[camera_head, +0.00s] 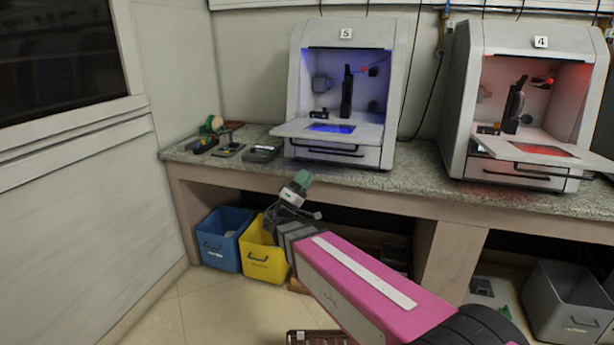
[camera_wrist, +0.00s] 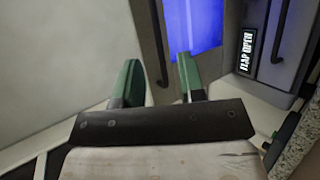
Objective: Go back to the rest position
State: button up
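My gripper (camera_head: 301,180) has green fingertips and shows in front of the bench edge, below the open flap of the machine marked 5 (camera_head: 300,75). In the wrist view the two green fingers (camera_wrist: 160,78) stand apart with nothing between them, so the gripper is open and empty. My pink arm reaches up from the lower right of the head view.
A second machine marked 4 (camera_head: 470,90), lit red, stands to the right with its flap down. Small tools and devices lie on the bench (camera_head: 410,175) at left. Below are a blue bin (camera_head: 212,243), a yellow bin (camera_head: 262,262) and a grey bin (camera_head: 565,305). Floor at lower left is clear.

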jog(key=s+d+f+m+g+y, duration=0.15)
jog(key=d+f+g+y, duration=0.55)
jog(key=d+f+g, duration=0.9)
jog(key=s+d+f+y, duration=0.1)
jog(key=s+f+y, duration=0.3)
jog(key=f+y, duration=0.3)
jog(key=s+d+f+m+g+y, duration=0.1)
jog(key=s+f+y, duration=0.3)
jog(key=f+y, duration=0.3)
jog(key=shift+d, duration=0.25)
jog(key=shift+s, duration=0.1)
